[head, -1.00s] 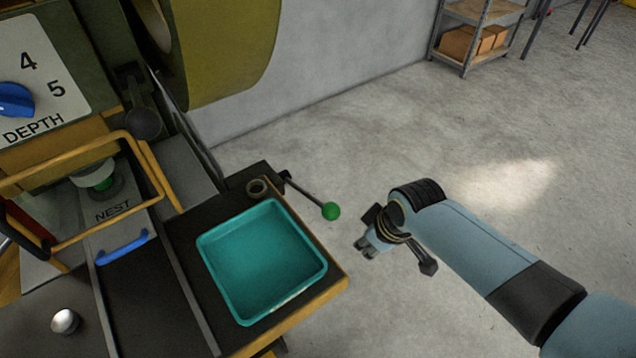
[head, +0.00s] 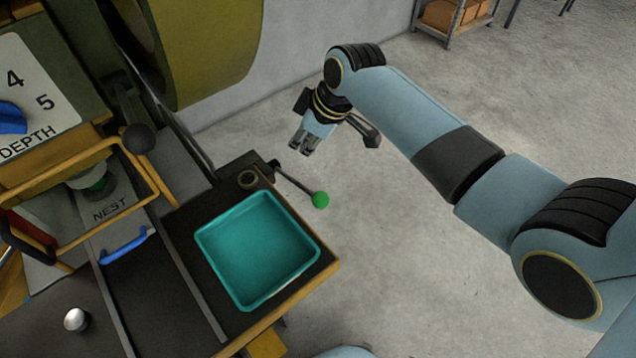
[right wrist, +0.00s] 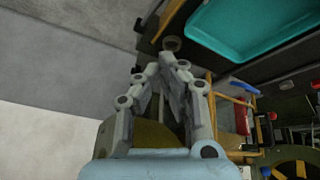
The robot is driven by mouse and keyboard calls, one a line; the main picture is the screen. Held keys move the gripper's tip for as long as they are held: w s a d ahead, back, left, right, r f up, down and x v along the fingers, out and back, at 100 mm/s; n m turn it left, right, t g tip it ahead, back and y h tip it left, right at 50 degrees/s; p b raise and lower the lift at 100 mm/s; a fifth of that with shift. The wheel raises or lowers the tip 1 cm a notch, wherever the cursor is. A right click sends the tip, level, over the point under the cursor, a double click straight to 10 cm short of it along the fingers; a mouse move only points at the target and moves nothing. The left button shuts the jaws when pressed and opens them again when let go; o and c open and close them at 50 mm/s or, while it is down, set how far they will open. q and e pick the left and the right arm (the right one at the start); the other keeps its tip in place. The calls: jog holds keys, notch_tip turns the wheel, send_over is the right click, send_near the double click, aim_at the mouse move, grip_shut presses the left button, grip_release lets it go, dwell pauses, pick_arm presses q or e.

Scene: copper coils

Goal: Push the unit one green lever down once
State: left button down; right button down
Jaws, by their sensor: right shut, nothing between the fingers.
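The green lever is a thin dark rod with a green ball knob (head: 320,200). It sticks out from the back right corner of the machine's bench, right of the teal tray, in the head view. My right gripper (head: 302,148) is shut and empty, behind and above the lever in the picture, apart from the knob. In the right wrist view the fingers (right wrist: 166,62) show near the bench edge; the green knob is not visible there. My left gripper is out of view.
A teal tray (head: 202,243) lies on the dark bench with a wooden edge. A small ring (head: 248,179) sits by the lever's base. A yellow guard frame (head: 150,165), blue handle (head: 124,246) and dial stand at left.

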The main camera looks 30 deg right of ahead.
jog(key=b, duration=0.6)
send_over(314, 193)
jog(key=w, duration=0.1)
notch_tip(314, 193, down, 7)
jog(key=shift+w+d, duration=0.1)
jog(key=shift+d, duration=0.05)
jog(key=shift+s+f+b, duration=0.25)
jog(key=shift+f+b, duration=0.1)
jog(key=shift+f, duration=0.3)
dwell(0.4)
jog(key=shift+s+f, duration=0.15)
jog(key=shift+f, duration=0.2)
